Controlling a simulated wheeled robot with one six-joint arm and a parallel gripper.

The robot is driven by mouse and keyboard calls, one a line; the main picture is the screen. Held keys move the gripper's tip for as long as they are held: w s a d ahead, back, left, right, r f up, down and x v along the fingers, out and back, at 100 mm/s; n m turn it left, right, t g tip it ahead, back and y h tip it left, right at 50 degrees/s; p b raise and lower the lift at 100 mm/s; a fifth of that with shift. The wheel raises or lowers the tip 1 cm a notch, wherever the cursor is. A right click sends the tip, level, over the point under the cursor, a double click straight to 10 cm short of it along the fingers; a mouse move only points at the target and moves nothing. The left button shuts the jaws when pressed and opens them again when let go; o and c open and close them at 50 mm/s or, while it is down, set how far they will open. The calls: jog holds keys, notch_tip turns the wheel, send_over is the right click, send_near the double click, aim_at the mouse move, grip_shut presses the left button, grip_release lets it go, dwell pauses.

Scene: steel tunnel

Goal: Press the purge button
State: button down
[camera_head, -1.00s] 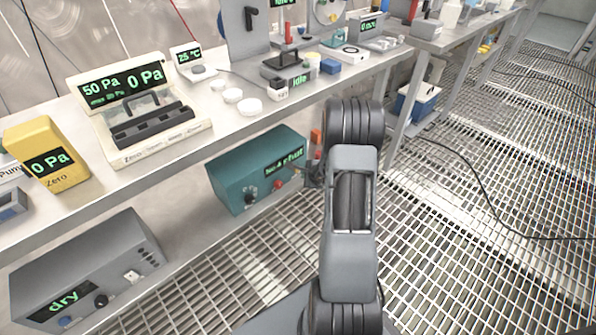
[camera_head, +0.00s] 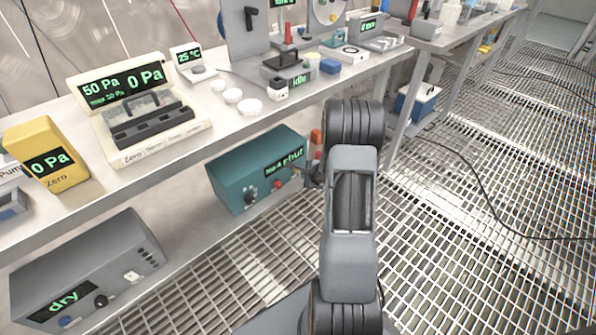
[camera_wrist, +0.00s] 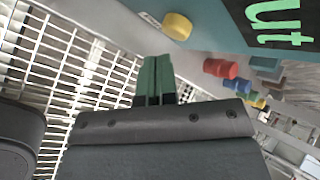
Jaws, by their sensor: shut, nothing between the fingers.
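My gripper (camera_wrist: 157,82) shows in the wrist view with its two green fingers together and nothing between them. A teal box (camera_head: 228,174) stands on the lower shelf in the head view, with a green-lettered display, a dark knob and a red button (camera_head: 278,185). The box also fills the upper right of the wrist view (camera_wrist: 222,25). A round yellow button or cap (camera_wrist: 177,26) is just beyond the fingertips, apart from them, with a small white label beside it. I cannot read a purge label. In the head view my arm hides most of the gripper.
Red, blue and yellow cylindrical fittings (camera_wrist: 220,68) stand in a row right of the fingers. A grey box (camera_head: 85,268) reading "dry" is at lower left. The upper bench (camera_head: 205,150) carries instruments above the teal box. Grating floor (camera_head: 450,230) is open at right, with a black cable.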

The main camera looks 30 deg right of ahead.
jog(key=shift+w+b, duration=0.25)
jog(key=shift+b, duration=0.05)
dwell(0.6)
jog(key=shift+w, duration=0.2)
jog(key=shift+w+a+b, duration=0.15)
jog(key=shift+w+b, duration=0.15)
jog(key=shift+w, duration=0.05)
dwell(0.7)
jog(key=shift+s, duration=0.1)
dwell(0.3)
jog(key=shift+s+b, duration=0.45)
jog(key=shift+s, duration=0.25)
jog(key=shift+s+d+b, duration=0.2)
jog(key=shift+s+b, duration=0.1)
jog(key=shift+s, duration=0.5)
jog(key=shift+s+d+b, duration=0.2)
jog(key=shift+s+b, duration=0.1)
jog(key=shift+s, duration=0.55)
jog(key=shift+s+d+b, duration=0.2)
jog(key=shift+s+b, duration=0.1)
jog(key=shift+s, duration=0.5)
